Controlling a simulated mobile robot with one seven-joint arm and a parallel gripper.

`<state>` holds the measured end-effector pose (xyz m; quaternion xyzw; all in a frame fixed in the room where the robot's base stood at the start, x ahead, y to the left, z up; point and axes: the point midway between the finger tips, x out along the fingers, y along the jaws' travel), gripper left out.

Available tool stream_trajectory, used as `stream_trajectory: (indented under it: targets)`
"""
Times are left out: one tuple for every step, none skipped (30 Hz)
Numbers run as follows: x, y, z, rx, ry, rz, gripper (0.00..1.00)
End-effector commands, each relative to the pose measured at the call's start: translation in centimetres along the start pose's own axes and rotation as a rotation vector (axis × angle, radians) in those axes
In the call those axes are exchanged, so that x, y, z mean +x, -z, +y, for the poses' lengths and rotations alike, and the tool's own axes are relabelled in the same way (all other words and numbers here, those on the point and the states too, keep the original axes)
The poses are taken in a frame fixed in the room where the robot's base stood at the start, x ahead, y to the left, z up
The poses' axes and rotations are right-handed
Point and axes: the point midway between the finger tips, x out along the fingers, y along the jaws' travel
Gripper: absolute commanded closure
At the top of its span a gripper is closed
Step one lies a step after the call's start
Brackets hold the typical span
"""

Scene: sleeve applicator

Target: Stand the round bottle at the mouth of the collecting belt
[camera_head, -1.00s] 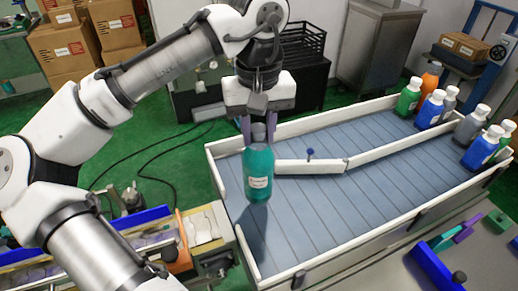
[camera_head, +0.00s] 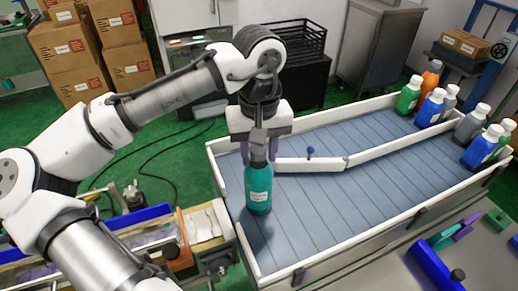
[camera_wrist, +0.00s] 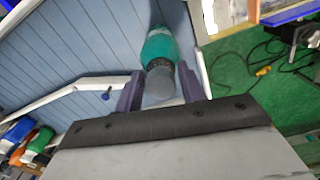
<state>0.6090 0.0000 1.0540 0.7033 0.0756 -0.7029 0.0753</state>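The round bottle (camera_head: 258,189) is teal with a pale label and a grey cap. It is upright over the near left end of the collecting belt (camera_head: 318,205). My gripper (camera_head: 258,159) points down from above, with its two purple fingers on either side of the cap. In the wrist view the bottle (camera_wrist: 158,47) shows between the fingers (camera_wrist: 160,92), which look closed on its cap and neck. The bottle's base is at or just above the belt; I cannot tell whether it touches.
A white guide rail (camera_head: 310,166) with a blue knob lies just right of the bottle. White walls (camera_head: 365,247) edge the belt. Several bottles (camera_head: 436,108) stand at its far right end. A feed line with a blue rail (camera_head: 135,219) is at lower left. The middle of the belt is clear.

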Motion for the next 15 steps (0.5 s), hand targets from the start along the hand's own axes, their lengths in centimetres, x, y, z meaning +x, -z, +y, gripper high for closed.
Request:
stream_trajectory:
  targets:
    - [0.0, 0.0, 0.0, 0.0, 0.0, 0.0, 0.54]
    - [0.0, 0.0, 0.0, 0.0, 0.0, 0.0, 0.5]
    - [0.0, 0.0, 0.0, 0.0, 0.0, 0.0, 0.49]
    - [0.0, 0.0, 0.0, 0.0, 0.0, 0.0, 0.49]
    - [0.0, 0.0, 0.0, 0.0, 0.0, 0.0, 0.49]
    - [0.0, 0.0, 0.0, 0.0, 0.0, 0.0, 0.49]
    - [0.0, 0.0, 0.0, 0.0, 0.0, 0.0, 0.49]
    - [0.0, 0.0, 0.0, 0.0, 0.0, 0.0, 0.49]
    - [-0.1, 0.0, 0.0, 0.0, 0.0, 0.0, 0.49]
    - [-0.1, 0.0, 0.0, 0.0, 0.001, 0.001, 0.49]
    - [-0.2, 0.0, 0.0, 0.0, 0.001, 0.001, 0.49]
    - [-0.4, 0.0, 0.0, -0.001, 0.001, 0.001, 0.49]
    - [-0.6, 0.0, 0.0, -0.001, 0.001, 0.002, 0.49]
    - [-0.8, 0.1, 0.0, -0.001, 0.0, 0.003, 0.49]
    - [-1.3, 0.1, 0.0, -0.002, 0.0, 0.003, 0.49]
